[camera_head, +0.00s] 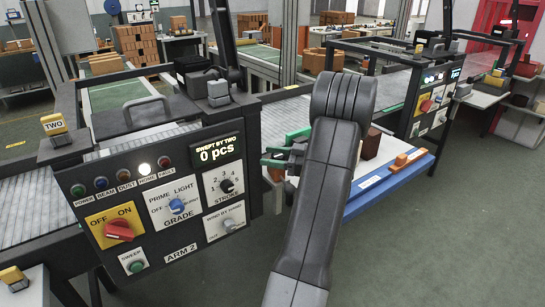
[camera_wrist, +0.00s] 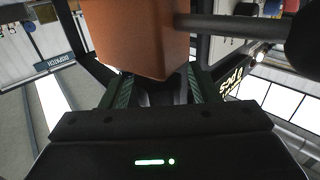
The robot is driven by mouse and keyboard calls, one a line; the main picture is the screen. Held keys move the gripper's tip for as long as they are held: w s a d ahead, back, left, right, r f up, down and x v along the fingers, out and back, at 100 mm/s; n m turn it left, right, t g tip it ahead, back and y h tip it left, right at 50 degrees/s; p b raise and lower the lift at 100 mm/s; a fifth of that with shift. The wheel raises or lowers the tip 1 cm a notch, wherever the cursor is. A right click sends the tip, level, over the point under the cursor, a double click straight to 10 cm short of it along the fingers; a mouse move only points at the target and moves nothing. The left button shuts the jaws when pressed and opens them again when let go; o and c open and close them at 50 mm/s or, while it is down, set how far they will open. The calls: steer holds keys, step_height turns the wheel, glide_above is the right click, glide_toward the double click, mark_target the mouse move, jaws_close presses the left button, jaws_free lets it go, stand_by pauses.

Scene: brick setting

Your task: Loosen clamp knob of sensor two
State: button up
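A yellow tag marked TWO (camera_head: 55,124) tops a small dark unit at the left, on the frame behind the control panel. I cannot make out a clamp knob on it. My gripper (camera_head: 277,152) is right of the panel, far from that tag, with its green fingers apart. In the wrist view, the fingers (camera_wrist: 160,88) have a gap between them. An orange-brown block (camera_wrist: 138,38) covers part of the view beyond or over the fingertips; I see no grip on it. A grey rod (camera_wrist: 225,22) runs to a dark rounded part (camera_wrist: 302,38); I cannot tell what it is.
The control panel (camera_head: 150,215) has a red switch, dials, lamps and a display reading "SWEPT BY TWO 0 pcs" (camera_head: 217,151). A blue-edged tray (camera_head: 390,180) holds blocks right of my arm. A second panel (camera_head: 432,100) stands behind. Open floor lies at the right front.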

steer(key=shift+r, duration=0.15)
step_height(320, 180, up, 10)
steer(key=shift+f, duration=0.1)
stand_by(0.3)
steer(key=shift+f, duration=0.15)
step_height(320, 180, down, 10)
steer(key=shift+r, duration=0.1)
steer(key=shift+w+m+t, duration=0.1)
steer(key=shift+m+t, duration=0.2)
steer(key=shift+t, duration=0.1)
steer(key=shift+m+t+h+b, duration=0.4)
steer(key=shift+m+t+b, duration=0.15)
steer(key=shift+t, duration=0.35)
steer(key=shift+w+m+t, duration=0.1)
steer(key=shift+m+t, duration=0.25)
steer(key=shift+t, duration=0.15)
steer(key=shift+r+g, duration=0.1)
steer(key=shift+g, duration=0.2)
